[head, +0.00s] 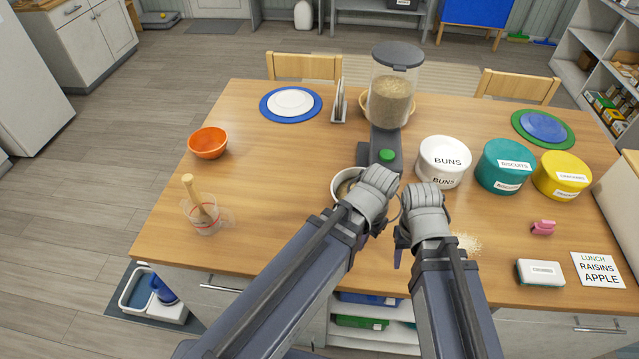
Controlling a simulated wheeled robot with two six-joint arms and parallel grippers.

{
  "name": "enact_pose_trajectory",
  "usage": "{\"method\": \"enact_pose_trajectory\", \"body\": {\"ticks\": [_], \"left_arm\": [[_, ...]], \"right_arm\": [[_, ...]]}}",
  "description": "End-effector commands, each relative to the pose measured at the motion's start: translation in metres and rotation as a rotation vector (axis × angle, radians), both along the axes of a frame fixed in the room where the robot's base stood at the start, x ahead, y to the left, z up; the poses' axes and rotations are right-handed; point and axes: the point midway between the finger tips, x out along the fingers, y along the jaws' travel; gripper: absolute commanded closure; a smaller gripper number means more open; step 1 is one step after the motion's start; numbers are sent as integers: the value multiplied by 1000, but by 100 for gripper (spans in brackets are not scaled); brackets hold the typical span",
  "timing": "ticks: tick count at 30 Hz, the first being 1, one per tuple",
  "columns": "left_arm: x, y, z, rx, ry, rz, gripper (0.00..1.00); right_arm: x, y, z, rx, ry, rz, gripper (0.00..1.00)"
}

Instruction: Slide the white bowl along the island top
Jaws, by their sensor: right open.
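The white bowl (339,187) stands on the wooden island top (280,215), just in front of the grey dispenser. It shows only in part, with something brownish inside; my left gripper and forearm hide its right and front sides. My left gripper (374,196) is right at the bowl's right side. I cannot tell whether it touches the bowl, and its fingers are hidden. My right gripper (424,200) is open, close to the right of the left one and apart from the bowl.
The food dispenser (391,100) stands behind the bowl. A white BUNS tub (442,160), a teal tub (504,167) and a yellow tub (562,176) stand to the right. An orange bowl (208,143) and a clear jug (207,215) stand left. The top between jug and white bowl is clear.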

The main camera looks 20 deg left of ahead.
Motion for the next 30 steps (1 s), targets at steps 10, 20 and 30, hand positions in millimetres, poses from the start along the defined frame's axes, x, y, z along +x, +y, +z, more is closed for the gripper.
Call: {"method": "enact_pose_trajectory", "body": {"ticks": [10,20,30], "left_arm": [[119,53,53,-254,-91,-496,100],[169,98,77,-323,-232,-771,100],[171,98,72,-326,-241,-791,100]], "right_arm": [[0,0,50,1,0,-4,50],[0,0,66,1,0,-6,50],[0,0,60,1,0,-5,50]]}}
